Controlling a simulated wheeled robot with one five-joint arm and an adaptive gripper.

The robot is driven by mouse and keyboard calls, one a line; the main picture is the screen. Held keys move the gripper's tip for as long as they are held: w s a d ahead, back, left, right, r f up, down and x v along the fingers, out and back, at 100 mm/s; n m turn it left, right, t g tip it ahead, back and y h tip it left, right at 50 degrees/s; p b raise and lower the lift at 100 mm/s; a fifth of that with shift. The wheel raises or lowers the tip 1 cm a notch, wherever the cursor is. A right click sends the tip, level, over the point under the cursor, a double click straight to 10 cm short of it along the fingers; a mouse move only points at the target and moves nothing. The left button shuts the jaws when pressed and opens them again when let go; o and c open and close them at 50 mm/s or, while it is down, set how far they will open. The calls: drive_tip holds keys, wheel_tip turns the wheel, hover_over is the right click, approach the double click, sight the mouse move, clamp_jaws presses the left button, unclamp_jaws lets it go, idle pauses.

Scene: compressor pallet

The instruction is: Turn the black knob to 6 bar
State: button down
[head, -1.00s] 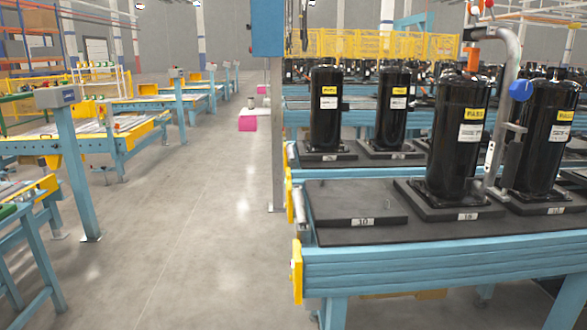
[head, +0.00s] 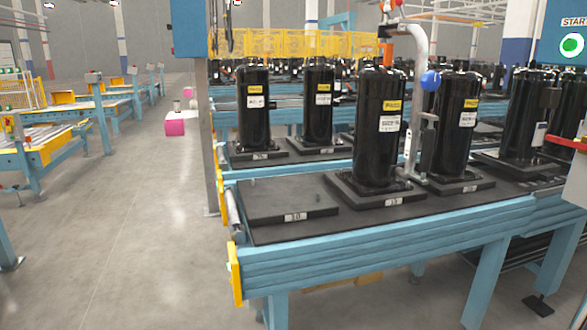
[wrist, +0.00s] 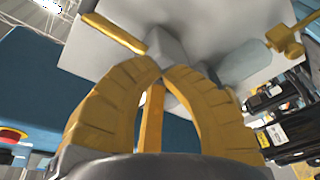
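I cannot make out the black knob or a pressure scale in either view. My gripper (wrist: 160,68) shows in the wrist view with two ribbed yellow fingers curving inward. Their tips meet or nearly meet, and nothing shows held between them. Behind the tips are a pale grey panel and a grey block (wrist: 166,45). A yellow bar (wrist: 152,115) shows behind the gap between the fingers. My gripper is not in the head view.
A blue-framed conveyor (head: 400,245) carries black compressors (head: 378,125) on dark pallets. A bent grey pipe (head: 420,50) with a blue ball (head: 431,81) stands among them. A green-lit START panel (head: 571,45) is at far right. Grey floor (head: 130,230) is clear at left.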

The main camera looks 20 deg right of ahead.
drive_tip(key=a+r+n+y+p, duration=0.1)
drive_tip(key=a+r+n+p, duration=0.1)
drive_tip(key=n+p, duration=0.6)
drive_tip(key=a+r+n+y+p, duration=0.1)
drive_tip(key=a+r+n+p, duration=0.2)
drive_tip(key=n, duration=1.9)
drive_tip(key=a+p, duration=0.1)
drive_tip(key=p, duration=0.3)
drive_tip(key=shift+a+n+y+p, duration=0.35)
drive_tip(key=shift+n+y+p, duration=0.05)
drive_tip(key=shift+d, duration=0.1)
